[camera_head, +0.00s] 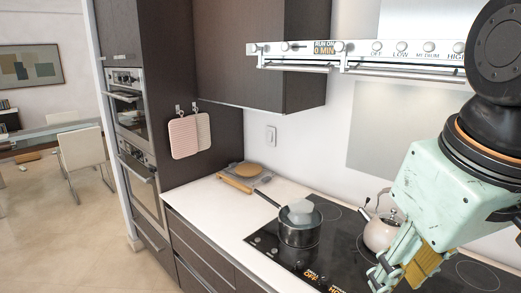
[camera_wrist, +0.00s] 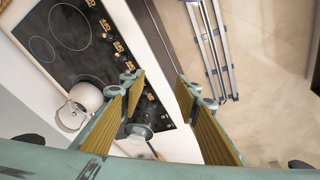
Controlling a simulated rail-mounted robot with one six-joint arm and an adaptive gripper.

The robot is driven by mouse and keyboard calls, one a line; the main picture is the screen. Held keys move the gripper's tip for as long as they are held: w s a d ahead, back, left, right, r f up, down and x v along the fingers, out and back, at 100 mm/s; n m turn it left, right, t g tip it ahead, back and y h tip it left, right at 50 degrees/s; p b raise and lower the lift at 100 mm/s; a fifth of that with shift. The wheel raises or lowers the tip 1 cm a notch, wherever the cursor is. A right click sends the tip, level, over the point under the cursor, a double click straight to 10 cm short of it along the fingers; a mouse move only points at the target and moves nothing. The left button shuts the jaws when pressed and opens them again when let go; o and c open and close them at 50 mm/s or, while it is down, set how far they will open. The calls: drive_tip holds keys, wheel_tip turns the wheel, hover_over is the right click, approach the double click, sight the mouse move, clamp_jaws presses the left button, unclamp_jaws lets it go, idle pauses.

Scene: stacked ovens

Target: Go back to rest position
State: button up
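My gripper (camera_head: 396,277) is at the lower right of the head view, pointing down over the front right of the cooktop. In the wrist view my gripper (camera_wrist: 162,88) has its two yellow-padded fingers well apart, with nothing between them. The stacked ovens stand in a tall dark cabinet at the left: an upper oven (camera_head: 128,118) and a lower oven (camera_head: 140,188). Both oven doors look closed. The ovens are well away from my gripper.
A black pot (camera_head: 299,234) and a light kettle (camera_head: 379,232) stand on the black cooktop (camera_head: 338,262), close to my gripper. A range hood (camera_head: 400,56) hangs above. Wooden boards (camera_head: 240,177) lie on the counter. The floor at left is open, with a chair (camera_head: 82,150) beyond.

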drive_tip(key=s+m, duration=0.2)
drive_tip(key=s, duration=0.4)
drive_tip(key=shift+m+t, duration=0.3)
drive_tip(key=shift+m, duration=0.1)
idle(2.6)
